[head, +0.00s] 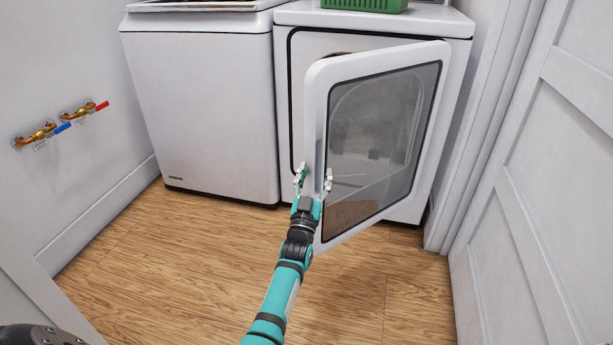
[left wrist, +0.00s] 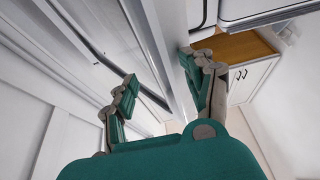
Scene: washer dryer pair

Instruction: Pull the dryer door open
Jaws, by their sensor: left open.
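The white dryer (head: 291,110) stands on the right of the head view. Its door (head: 315,110), white-framed with a dark grey window (head: 385,130), stands partly open, with its left edge swung out toward me. My left gripper (head: 314,177) is open at the free left edge of the door, one finger on each side of that edge. In the left wrist view the gripper's green and grey fingers (left wrist: 166,88) straddle the white door edge (left wrist: 160,45). I cannot tell whether either finger touches it. My right gripper is not in view.
A white washer (head: 205,110) stands left of the dryer. A green basket (head: 365,5) sits on the dryer top. Wall taps (head: 62,125) are on the left wall. A white panelled door (head: 535,190) borders the right side. The wood floor (head: 190,260) in front is clear.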

